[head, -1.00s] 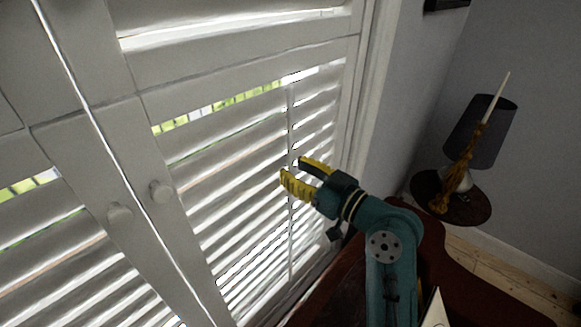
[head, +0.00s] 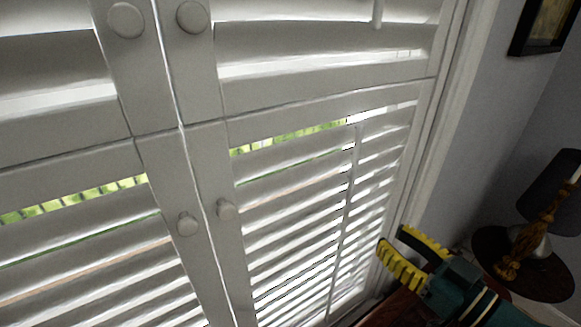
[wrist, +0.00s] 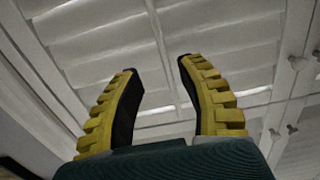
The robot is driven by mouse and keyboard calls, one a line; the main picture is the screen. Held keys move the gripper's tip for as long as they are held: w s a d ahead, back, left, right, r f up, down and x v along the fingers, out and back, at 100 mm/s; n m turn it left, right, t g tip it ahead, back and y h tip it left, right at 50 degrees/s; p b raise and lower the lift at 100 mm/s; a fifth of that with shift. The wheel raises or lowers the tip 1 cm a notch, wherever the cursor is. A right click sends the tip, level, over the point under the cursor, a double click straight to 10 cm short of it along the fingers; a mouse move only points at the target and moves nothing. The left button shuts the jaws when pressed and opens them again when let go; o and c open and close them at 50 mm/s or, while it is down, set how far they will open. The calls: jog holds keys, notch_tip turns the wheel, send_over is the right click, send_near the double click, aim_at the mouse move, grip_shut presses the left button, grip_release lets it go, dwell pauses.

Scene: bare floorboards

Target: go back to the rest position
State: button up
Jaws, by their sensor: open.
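My gripper (head: 408,256) is at the lower right of the head view, in front of the right edge of the white shutters. Its two yellow ribbed fingers are spread apart with nothing between them. In the wrist view my gripper (wrist: 163,105) also shows open and empty, with shutter slats behind it. The fingers seem clear of the slats, but the exact gap is hard to tell.
White louvred shutters (head: 290,210) with round knobs (head: 187,223) fill the left and middle. A dark round table (head: 520,275) with a dark-shaded lamp (head: 553,192) stands at the right. A brown wooden surface (head: 395,308) lies below my gripper. A framed picture (head: 541,25) hangs upper right.

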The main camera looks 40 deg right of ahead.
jog(key=w+a+r+n+t, duration=0.1)
jog(key=w+a+r, duration=0.2)
jog(key=w+a, duration=0.3)
jog(key=w+a+r, duration=0.3)
jog(key=w+a, duration=0.1)
jog(key=a, duration=0.5)
jog(key=s+a+r+t+y, duration=0.1)
jog(key=a+r, duration=0.3)
jog(key=a, duration=0.3)
jog(key=s+a+r+t, duration=0.15)
jog(key=a+r, duration=0.25)
jog(key=a, duration=0.4)
notch_tip(320, 180, up, 14)
jog(key=p, duration=1.3)
notch_tip(320, 180, down, 26)
jog(key=b, duration=2.6)
jog(key=shift+s+a+f+t, duration=0.15)
jog(key=shift+s+a+t, duration=0.05)
jog(key=shift+t, duration=0.15)
